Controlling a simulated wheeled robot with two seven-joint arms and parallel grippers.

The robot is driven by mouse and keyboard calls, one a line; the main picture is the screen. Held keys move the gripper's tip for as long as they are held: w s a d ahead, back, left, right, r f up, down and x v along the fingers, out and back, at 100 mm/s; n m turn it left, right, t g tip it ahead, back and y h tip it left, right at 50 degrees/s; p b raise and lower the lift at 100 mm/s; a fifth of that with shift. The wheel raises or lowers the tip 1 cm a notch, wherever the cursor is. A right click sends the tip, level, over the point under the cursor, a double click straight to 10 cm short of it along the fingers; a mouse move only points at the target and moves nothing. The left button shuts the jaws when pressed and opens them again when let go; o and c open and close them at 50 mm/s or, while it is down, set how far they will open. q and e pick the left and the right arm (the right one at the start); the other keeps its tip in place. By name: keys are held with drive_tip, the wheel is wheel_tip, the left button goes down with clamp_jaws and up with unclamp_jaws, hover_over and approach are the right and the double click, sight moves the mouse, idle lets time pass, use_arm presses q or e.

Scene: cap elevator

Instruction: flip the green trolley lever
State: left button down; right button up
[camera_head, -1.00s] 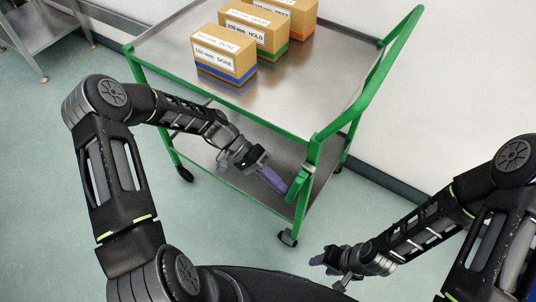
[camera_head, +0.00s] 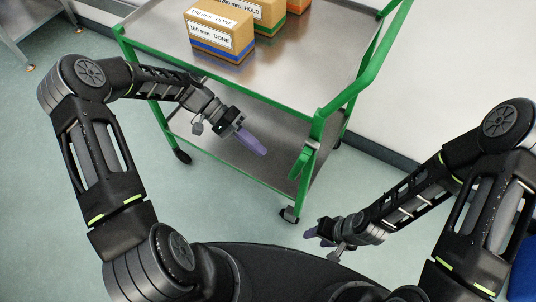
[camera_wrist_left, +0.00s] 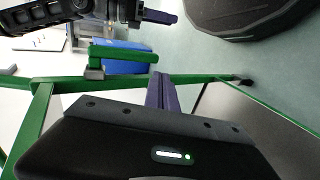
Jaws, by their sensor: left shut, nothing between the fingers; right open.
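The green trolley (camera_head: 341,103) stands in front of me. Its green lever (camera_head: 300,163) hangs from a pale pivot on the near right corner post, slanting down and to the left. In the left wrist view the lever (camera_wrist_left: 125,53) is a green bar beside the post, with a grey pivot block at one end. My left gripper (camera_head: 264,151) has purple fingers, shut and empty, left of the lever with a gap between them. Its fingers (camera_wrist_left: 161,93) also show in the left wrist view. My right gripper (camera_head: 312,236) is open and low, below the trolley's near corner.
Cardboard boxes with labels (camera_head: 220,34) stand on the trolley's upper shelf. A black caster (camera_head: 289,215) is under the near corner. A metal table (camera_head: 35,20) is at the back left. The floor left of the trolley is clear.

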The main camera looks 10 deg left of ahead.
use_arm(q)
drive_tip(key=a, duration=0.2)
drive_tip(key=w+a, duration=0.1)
drive_tip(key=a, duration=0.2)
drive_tip(key=shift+w+a+r, duration=0.3)
drive_tip(key=shift+w+r, duration=0.05)
drive_tip(key=shift+r, duration=0.05)
wheel_tip(320, 180, down, 10)
drive_tip(key=w+r+n+t+y, duration=0.1)
drive_tip(key=w+n+t+y, duration=0.15)
drive_tip(key=n+t, duration=0.2)
drive_tip(key=s+d+f+n+y+p, duration=0.3)
drive_tip(key=s+d+f, duration=0.1)
drive_tip(key=s, duration=0.1)
drive_tip(key=s+d+r+m+p, duration=0.1)
drive_tip(key=s+d, duration=0.3)
drive_tip(key=s, duration=0.4)
drive_tip(key=s+d+r+m+y+p, duration=0.1)
drive_tip(key=s+d+r+p, duration=0.3)
drive_tip(key=s, duration=0.3)
drive_tip(key=shift+s+d, duration=0.35)
